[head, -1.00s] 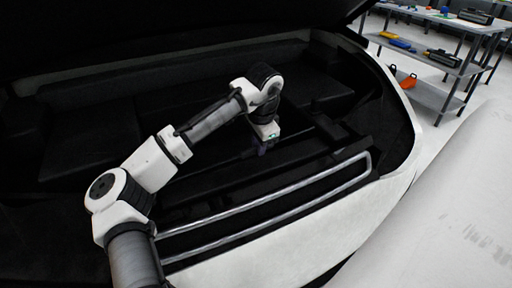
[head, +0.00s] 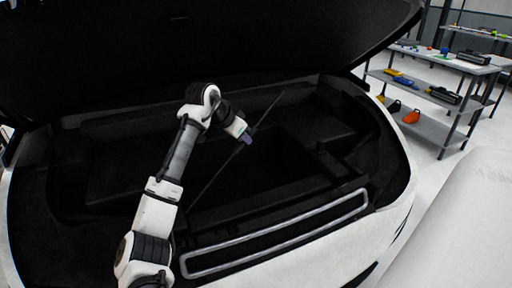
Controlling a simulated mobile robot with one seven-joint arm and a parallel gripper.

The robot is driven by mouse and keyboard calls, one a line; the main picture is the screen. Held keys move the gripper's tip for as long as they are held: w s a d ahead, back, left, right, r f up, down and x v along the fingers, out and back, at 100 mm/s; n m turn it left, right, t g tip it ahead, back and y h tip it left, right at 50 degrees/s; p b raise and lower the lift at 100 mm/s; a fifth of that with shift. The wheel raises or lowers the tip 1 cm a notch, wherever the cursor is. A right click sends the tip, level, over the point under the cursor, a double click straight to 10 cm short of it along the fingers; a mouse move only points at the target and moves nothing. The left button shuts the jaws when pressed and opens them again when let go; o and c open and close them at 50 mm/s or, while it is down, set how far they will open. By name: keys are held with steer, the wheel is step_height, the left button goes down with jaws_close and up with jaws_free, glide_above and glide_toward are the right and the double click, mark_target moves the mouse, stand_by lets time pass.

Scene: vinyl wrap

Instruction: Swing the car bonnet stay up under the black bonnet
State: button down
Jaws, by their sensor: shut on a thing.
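The black bonnet (head: 210,45) is raised over the open dark bay at the top of the head view. The bonnet stay (head: 215,177) is a thin dark rod slanting up to the right across the bay. My gripper (head: 246,137) is shut on the stay, partway along its length. The stay's upper end (head: 279,97) is apart from the bonnet as far as I can see. Its lower end is hard to make out beside my arm. The fingertips are small and dark.
A silver bar frame (head: 280,235) lies along the front of the bay, by the white car body edge (head: 385,218). A shelf unit (head: 425,122) with tools and orange items stands at the right.

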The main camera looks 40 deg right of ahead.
steer(key=w+a+r+n+h, duration=0.2)
steer(key=w+a+r+h, duration=0.1)
steer(key=a, duration=0.5)
steer(key=w+a+r+n+t+h, duration=0.1)
steer(key=w+a+r+n+h, duration=0.1)
steer(key=w+a+r, duration=0.3)
steer(key=shift+a+r+h, duration=0.25)
steer(key=shift+a+h, duration=0.55)
steer(key=shift+a, duration=0.8)
steer(key=c, duration=1.3)
jaws_free()
steer(key=shift+a, duration=0.15)
steer(key=b+v, duration=0.3)
steer(key=v, duration=1)
steer(key=shift+a+r, duration=0.15)
steer(key=shift+a, duration=0.15)
steer(key=shift+s, duration=0.15)
